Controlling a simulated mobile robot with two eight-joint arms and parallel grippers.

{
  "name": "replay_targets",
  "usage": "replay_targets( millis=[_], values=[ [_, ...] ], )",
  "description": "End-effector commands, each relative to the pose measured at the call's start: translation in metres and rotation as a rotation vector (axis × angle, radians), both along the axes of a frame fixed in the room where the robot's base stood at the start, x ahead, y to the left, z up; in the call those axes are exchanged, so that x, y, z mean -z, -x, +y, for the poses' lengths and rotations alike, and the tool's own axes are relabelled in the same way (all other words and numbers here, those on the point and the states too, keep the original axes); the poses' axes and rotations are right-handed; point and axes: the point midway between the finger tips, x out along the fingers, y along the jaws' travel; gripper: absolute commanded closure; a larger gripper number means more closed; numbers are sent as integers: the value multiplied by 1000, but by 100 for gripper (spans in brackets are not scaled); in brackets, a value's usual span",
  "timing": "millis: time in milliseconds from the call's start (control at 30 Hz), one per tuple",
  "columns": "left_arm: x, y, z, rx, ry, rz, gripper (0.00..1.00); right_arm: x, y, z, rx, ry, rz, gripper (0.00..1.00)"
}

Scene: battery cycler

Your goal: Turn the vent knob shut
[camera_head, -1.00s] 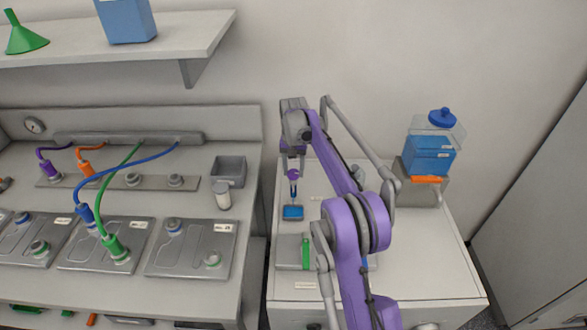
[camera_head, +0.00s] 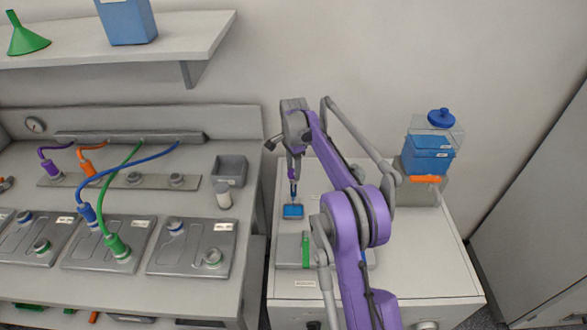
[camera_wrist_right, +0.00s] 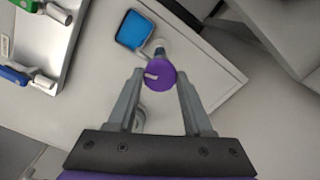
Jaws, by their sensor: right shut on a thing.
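The vent knob is round and purple with a white mark on its face. It shows in the right wrist view (camera_wrist_right: 160,75) between my fingertips, on a short stem beside a blue-filled tray. My right gripper (camera_wrist_right: 159,78) is shut on it; it also shows in the head view (camera_head: 293,172), above the back left of the white cabinet, where it mostly hides the knob. The blue tray (camera_head: 293,211) sits just in front of the knob. My left gripper is not in view.
A grey plate with a green strip (camera_head: 306,250) lies nearer the cabinet's front. A blue container (camera_head: 428,155) with an orange bar stands at the back right. The left bench (camera_head: 200,292) carries battery plates and coloured cables. A gap separates bench and cabinet.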

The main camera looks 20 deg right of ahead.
Motion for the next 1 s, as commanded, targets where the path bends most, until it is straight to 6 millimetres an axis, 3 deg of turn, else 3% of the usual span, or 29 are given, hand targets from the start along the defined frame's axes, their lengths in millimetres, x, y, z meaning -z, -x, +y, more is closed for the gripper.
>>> replay_targets(
  millis=[400,1000],
  values=[
    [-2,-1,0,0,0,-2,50,-1,0,-1,224,2,-2,100],
    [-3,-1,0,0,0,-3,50,-1,0,-1,270,2,-2,100]
  ],
)
